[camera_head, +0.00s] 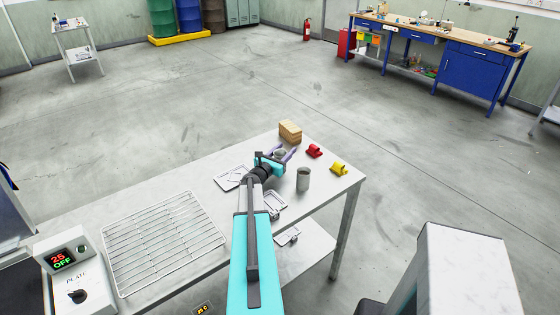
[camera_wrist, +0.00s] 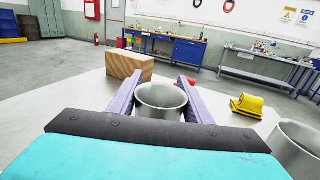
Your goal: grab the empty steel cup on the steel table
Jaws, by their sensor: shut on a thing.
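A steel cup (camera_wrist: 161,97) stands between the two purple fingers of my gripper (camera_wrist: 158,92) in the wrist view. The fingers are shut on it, one on each side. Its open top shows a bare grey inside, and its lower part is hidden by my gripper. In the head view my gripper (camera_head: 281,156) is over the far part of the steel table (camera_head: 328,190), with the held cup (camera_head: 279,153) mostly hidden. I cannot tell whether the cup touches the table. A second grey cup (camera_head: 303,179) stands apart, to the right; it also shows in the wrist view (camera_wrist: 297,147).
A wooden block (camera_head: 290,132) stands just beyond my gripper. A red piece (camera_head: 314,151) and a yellow piece (camera_head: 339,168) lie to the right. Small metal trays (camera_head: 231,178) lie near my arm. A wire rack (camera_head: 163,240) and a control box (camera_head: 72,275) are at left.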

